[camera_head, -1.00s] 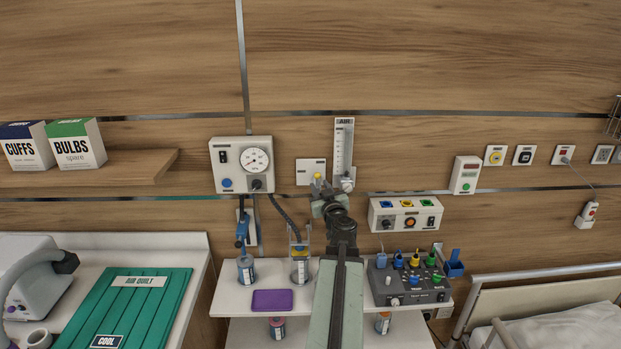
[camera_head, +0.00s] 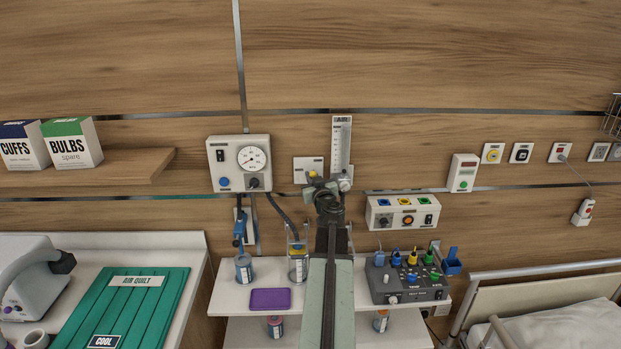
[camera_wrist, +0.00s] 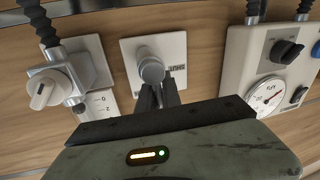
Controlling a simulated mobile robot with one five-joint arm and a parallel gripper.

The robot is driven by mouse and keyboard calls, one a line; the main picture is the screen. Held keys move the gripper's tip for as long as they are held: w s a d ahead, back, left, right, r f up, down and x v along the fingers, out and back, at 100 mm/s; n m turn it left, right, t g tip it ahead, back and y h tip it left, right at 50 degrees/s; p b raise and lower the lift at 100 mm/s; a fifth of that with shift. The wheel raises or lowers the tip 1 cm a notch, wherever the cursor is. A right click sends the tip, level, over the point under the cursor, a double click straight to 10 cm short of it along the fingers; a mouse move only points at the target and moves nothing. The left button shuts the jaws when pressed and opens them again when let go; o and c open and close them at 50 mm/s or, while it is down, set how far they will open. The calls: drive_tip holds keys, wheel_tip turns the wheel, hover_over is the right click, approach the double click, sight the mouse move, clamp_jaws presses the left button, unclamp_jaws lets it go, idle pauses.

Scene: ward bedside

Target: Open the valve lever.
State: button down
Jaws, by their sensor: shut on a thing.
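The valve has a white wall plate (camera_head: 304,163) left of the flowmeter in the head view. In the wrist view its plate (camera_wrist: 176,48) carries a SHUT label and a round grey hub (camera_wrist: 151,68). My gripper (camera_wrist: 160,92) is at the hub, its dark fingers shut on the valve lever. The lever itself is mostly hidden by the fingers, so its exact angle cannot be told. In the head view my gripper (camera_head: 314,180) covers the lower right of the plate.
A flowmeter (camera_head: 341,145) stands close right of the plate, its knob (camera_wrist: 42,92) near my gripper. A gauge box (camera_head: 238,163) is to the left. Below are a shelf with canisters, a purple tray (camera_head: 270,299) and a grey control box (camera_head: 408,280).

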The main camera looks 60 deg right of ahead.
drive_tip(key=shift+s+d+m, duration=0.1)
drive_tip(key=shift+s+m, duration=0.05)
drive_tip(key=shift+m, duration=0.55)
drive_tip(key=c, duration=1.5)
unclamp_jaws()
drive_tip(key=shift+c, duration=0.2)
drive_tip(key=v, duration=0.7)
drive_tip(key=shift+s+a+b, duration=0.25)
drive_tip(key=shift+a+b, duration=0.05)
drive_tip(key=shift+b, duration=0.05)
drive_tip(key=shift+s+f+h, duration=0.1)
drive_tip(key=shift+f+h, duration=0.05)
drive_tip(key=shift+h, duration=0.15)
